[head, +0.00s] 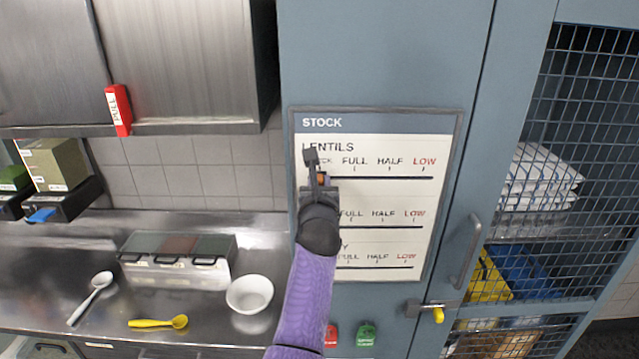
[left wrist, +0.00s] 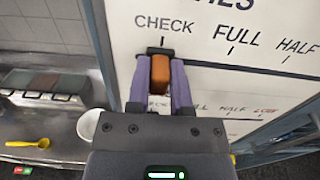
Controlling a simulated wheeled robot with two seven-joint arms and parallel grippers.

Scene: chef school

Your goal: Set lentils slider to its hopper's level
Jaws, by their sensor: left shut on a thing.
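The STOCK board (head: 385,195) hangs on the blue cabinet front. Its top row is labelled LENTILS, with marks CHECK, FULL, HALF and LOW along a dark track (head: 385,178). My left gripper (head: 316,178) is at the left end of this row and hides part of the word CHECK in the head view. In the left wrist view its fingers are shut on an orange slider (left wrist: 160,72), which sits just below CHECK. The sliders of the two lower rows are hidden behind my left arm. My right gripper is not in view.
A dark-handled set of lidded bins (head: 178,250), a white bowl (head: 250,294), a yellow spoon (head: 158,323) and a white spoon (head: 91,297) are on the steel counter. Hoppers (head: 54,164) stand at far left. A door handle (head: 465,252) sticks out right of the board.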

